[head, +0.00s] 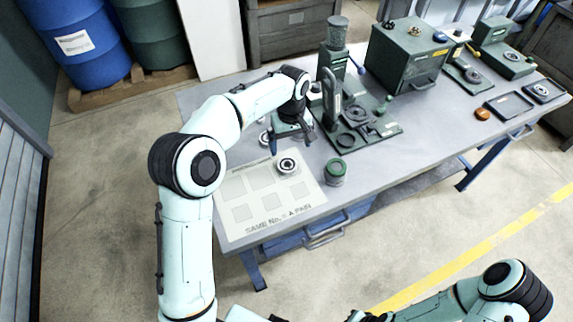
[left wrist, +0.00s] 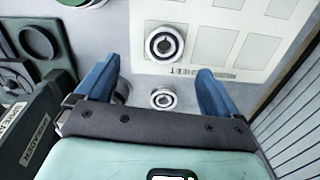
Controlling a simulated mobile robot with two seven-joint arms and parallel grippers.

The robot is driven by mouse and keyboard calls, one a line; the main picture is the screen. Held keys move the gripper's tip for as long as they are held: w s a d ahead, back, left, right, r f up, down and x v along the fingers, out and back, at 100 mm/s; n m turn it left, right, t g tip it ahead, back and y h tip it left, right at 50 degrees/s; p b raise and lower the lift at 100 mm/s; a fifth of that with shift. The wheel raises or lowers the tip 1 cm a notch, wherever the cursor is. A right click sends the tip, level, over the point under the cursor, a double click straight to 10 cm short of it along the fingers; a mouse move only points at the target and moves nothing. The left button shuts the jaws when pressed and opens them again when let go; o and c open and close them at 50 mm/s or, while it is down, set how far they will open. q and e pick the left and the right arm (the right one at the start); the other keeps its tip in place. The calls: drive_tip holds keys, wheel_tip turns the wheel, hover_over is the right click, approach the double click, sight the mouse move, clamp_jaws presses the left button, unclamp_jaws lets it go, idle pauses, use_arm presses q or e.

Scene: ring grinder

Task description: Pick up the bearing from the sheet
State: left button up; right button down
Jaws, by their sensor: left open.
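The bearing (head: 288,165), a pale metal ring with a dark centre, lies on the printed sheet (head: 228,222) near its upper right edge. In the left wrist view the bearing (left wrist: 164,43) lies on the sheet (left wrist: 283,30), beyond the fingertips. My left gripper (head: 291,146) is open and points down beside the sheet, a little behind the bearing. Its blue fingers (left wrist: 157,76) are spread, with nothing held. A second ring (left wrist: 162,98) lies on the table off the sheet and shows between the fingers. My right gripper is out of view; only part of its arm shows.
A green can (head: 335,172) stands right of the sheet. A green press (head: 335,75) on its base plate rises close to the right of my left gripper. A green cabinet (head: 408,55) and trays (head: 508,104) stand farther right. The table front between can and trays is mostly clear.

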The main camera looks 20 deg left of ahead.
use_arm(q)
hover_over(287, 161)
drive_tip(key=d, duration=0.1)
drive_tip(key=f, duration=0.4)
drive_tip(key=shift+s+d, duration=0.1)
drive_tip(key=shift+s, duration=0.3)
drive_tip(key=f, duration=0.5)
drive_tip(key=shift+s+a+b, duration=0.15)
drive_tip(key=shift+a+b, duration=0.15)
drive_tip(key=c, duration=1.3)
